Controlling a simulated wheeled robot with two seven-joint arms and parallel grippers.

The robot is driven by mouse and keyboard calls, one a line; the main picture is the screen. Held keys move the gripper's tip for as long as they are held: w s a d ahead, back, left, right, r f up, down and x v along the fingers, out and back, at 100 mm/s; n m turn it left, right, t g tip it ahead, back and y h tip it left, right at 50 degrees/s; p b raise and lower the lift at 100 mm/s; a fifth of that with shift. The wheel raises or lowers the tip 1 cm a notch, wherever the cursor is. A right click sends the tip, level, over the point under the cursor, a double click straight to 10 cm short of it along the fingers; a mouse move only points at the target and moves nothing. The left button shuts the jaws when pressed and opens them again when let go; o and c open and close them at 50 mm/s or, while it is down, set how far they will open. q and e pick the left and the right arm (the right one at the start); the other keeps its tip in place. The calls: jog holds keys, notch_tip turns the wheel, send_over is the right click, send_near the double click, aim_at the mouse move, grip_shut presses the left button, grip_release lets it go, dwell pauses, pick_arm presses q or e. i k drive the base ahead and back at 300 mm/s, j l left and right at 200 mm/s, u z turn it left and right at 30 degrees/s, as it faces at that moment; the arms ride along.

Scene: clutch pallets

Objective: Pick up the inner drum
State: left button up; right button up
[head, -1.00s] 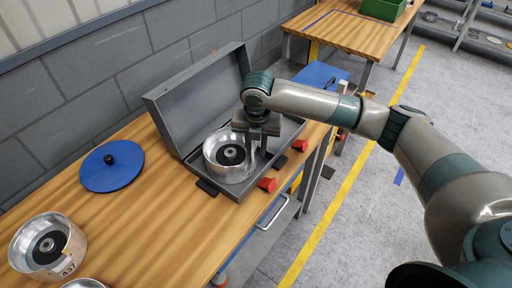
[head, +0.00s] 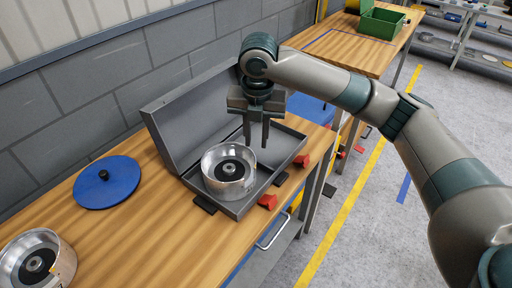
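A second silver drum (head: 62,256) with a black hub stands at the bench's lower left, cut by the frame edge. The frames do not settle which is the inner drum. My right gripper (head: 256,145) hangs above the case, just behind and right of the drum in it. Its two fingers point down with a gap between them, and nothing is held. My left gripper is not in view.
A blue disc (head: 107,185) with a black knob lies left of the case. The case lid (head: 190,115) stands open near the wall. A green crate (head: 382,23) stands on the far table.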

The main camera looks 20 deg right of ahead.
aim_at(37, 258)
jog(key=u, duration=1.3)
